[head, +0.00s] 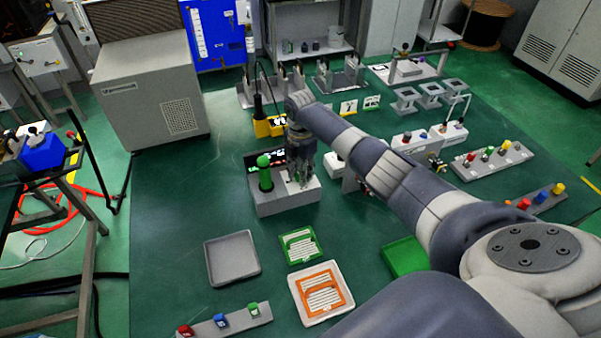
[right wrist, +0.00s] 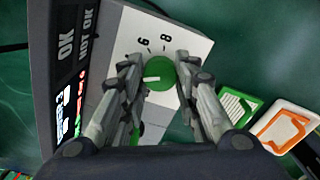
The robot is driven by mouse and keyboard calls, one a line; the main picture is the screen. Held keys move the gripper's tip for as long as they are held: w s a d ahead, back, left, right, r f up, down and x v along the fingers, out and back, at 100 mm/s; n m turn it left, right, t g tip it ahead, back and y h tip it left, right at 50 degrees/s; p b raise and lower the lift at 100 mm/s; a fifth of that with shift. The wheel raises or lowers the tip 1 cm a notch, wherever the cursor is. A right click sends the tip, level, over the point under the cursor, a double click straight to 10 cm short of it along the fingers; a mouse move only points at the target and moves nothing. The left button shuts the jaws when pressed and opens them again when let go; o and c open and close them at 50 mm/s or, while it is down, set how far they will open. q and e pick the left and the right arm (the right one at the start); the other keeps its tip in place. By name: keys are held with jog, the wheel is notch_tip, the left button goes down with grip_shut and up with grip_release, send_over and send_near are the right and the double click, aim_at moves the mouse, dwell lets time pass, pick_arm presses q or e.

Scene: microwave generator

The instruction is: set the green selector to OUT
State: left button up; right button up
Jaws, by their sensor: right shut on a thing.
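The green selector (right wrist: 160,76) is a round knob with a white pointer line, on the light top of a grey box (head: 285,203). In the right wrist view its pointer lies toward the left. The marks 6 and 8 show beside it; I read no OUT label. My right gripper (head: 301,180) is over the box, its fingers on both sides of the knob and shut on it. In the head view the gripper hides the knob. The box has a dark display panel (right wrist: 70,75) with OK and NOT OK. My left gripper is not in view.
A green upright handle (head: 264,176) stands on the box, left of my gripper. A grey tray (head: 232,258), a green-framed card (head: 300,246) and an orange-framed card tray (head: 300,295) lie in front. Several coloured-knob strips stand at the right. The mat left of the box is clear.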

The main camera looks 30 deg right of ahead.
jog(key=n+b, duration=0.1)
jog(key=n, duration=0.4)
jog(key=shift+n, duration=0.3)
jog(key=n+b, duration=0.1)
jog(key=n, duration=0.3)
jog(key=shift+n, duration=0.4)
jog(key=o, duration=1.1)
notch_tip(320, 180, up, 12)
jog(key=shift+r, duration=0.1)
